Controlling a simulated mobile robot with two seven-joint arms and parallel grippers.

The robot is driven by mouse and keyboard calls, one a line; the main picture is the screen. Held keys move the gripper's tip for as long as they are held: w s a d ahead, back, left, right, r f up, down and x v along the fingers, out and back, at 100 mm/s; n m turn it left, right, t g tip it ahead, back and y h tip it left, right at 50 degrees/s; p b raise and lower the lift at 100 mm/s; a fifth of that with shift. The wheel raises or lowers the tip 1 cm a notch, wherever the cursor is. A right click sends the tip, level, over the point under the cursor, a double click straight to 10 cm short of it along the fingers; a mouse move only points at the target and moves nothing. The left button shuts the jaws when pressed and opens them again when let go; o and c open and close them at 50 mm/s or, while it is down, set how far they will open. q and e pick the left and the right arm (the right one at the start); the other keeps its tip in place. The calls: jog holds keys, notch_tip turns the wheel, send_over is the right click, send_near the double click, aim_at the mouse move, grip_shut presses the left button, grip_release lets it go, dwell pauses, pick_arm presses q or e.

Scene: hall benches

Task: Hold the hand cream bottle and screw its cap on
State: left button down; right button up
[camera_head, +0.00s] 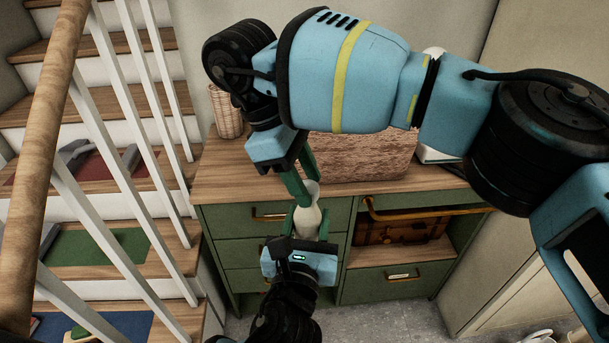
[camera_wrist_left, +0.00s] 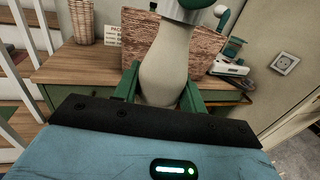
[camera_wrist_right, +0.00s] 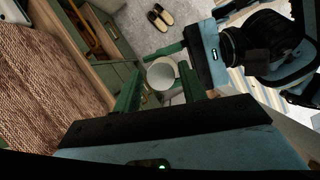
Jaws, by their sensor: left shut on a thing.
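The hand cream bottle (camera_head: 307,222) is cream-coloured, upright and raised above the floor in front of the cabinet. My left gripper (camera_head: 308,228) is shut on it; the left wrist view shows the bottle's body (camera_wrist_left: 165,68) between the green fingers. A pale silver-white cap (camera_wrist_left: 187,9) sits at the bottle's top, cut by the frame edge. In the right wrist view the cap's round face (camera_wrist_right: 162,73) lies between the fingers of my right gripper (camera_wrist_right: 162,78), with gaps at its sides. That gripper is open, coming down from above. How tightly the cap sits cannot be seen.
A green cabinet with a wooden top (camera_head: 240,180) stands behind, holding a woven basket (camera_head: 360,157) and a small wicker pot (camera_head: 226,112). A brown case (camera_head: 395,229) sits in its open shelf. Stairs with white balusters (camera_head: 150,200) are at left. My right arm crosses above.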

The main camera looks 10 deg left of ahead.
jog(key=shift+o, duration=0.9)
jog(key=shift+r, duration=2.25)
